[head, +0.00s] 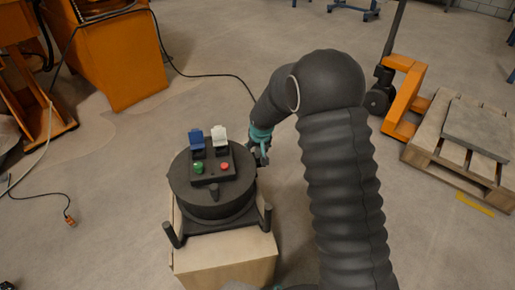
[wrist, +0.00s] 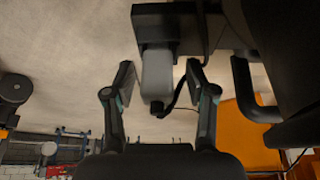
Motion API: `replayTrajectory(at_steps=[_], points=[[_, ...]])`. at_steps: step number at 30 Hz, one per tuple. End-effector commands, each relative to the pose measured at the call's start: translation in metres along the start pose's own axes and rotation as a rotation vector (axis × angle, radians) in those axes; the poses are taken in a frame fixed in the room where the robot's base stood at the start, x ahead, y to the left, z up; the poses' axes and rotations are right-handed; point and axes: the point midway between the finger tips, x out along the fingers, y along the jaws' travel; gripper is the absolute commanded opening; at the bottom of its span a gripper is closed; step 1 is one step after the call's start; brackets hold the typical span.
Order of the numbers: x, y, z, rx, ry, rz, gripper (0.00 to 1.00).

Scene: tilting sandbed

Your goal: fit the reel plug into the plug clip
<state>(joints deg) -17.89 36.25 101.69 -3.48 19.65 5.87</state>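In the head view, my gripper (head: 262,150) is at the right side of the black cable reel (head: 212,205), partly hidden by my arm. In the wrist view, my gripper (wrist: 157,78) is open, with a finger on each side of a grey, rounded plug-like body (wrist: 157,75). Neither finger clearly touches it. This body, likely the reel plug, meets a dark block (wrist: 160,25), which may be the plug clip; I cannot tell how it is seated. A black cord loops beside it, near the right finger.
The reel stands on a pale box (head: 225,262). Its top has a blue flap (head: 196,137), a white flap (head: 219,135) and green and red buttons. An orange connector (head: 71,221) lies on the floor at left. A pallet (head: 460,150) and orange pallet truck (head: 405,95) stand at right.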

Motion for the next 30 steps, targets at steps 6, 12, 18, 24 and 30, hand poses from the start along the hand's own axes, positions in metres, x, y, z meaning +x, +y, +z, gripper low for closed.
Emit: replayTrajectory(at_steps=[6, 12, 18, 24, 30], points=[[-0.003, 0.0, 0.0, 0.0, 0.001, 0.0, 0.56], [-0.026, 0.0, -0.002, 0.0, 0.004, 0.0, 0.56], [-0.066, 0.0, -0.001, 0.0, 0.004, 0.0, 0.56], [-0.099, 0.0, -0.001, 0.0, 0.002, 0.0, 0.56], [-0.117, 0.0, 0.0, 0.0, 0.001, 0.0, 0.56]])
